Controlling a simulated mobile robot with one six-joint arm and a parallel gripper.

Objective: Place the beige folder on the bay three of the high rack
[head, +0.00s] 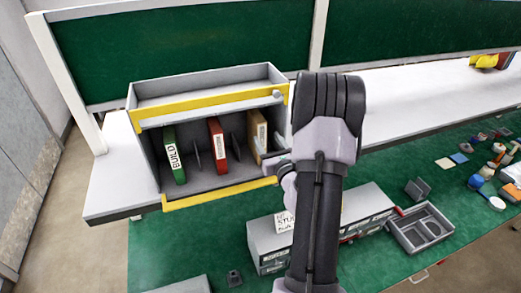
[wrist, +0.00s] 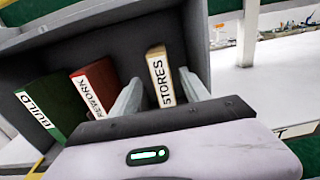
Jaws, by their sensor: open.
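The high rack (head: 225,185) is a grey open-front box with yellow edge strips on the white shelf. The beige folder (head: 257,132) stands upright in its right-hand compartment, right of a divider. My gripper (wrist: 160,90) is open, with one finger on each side of the beige folder's spine. I cannot tell whether the fingers touch it. In the head view my arm hides part of the rack's right side and most of my gripper (head: 273,170).
A green BUILD folder (head: 174,155) and a red folder (head: 217,148) stand in the rack's other compartments, with thin dividers between. Below, a lower grey rack (head: 270,250) sits on the green bench (head: 180,240). A grey tray (head: 420,230) and several small items lie right.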

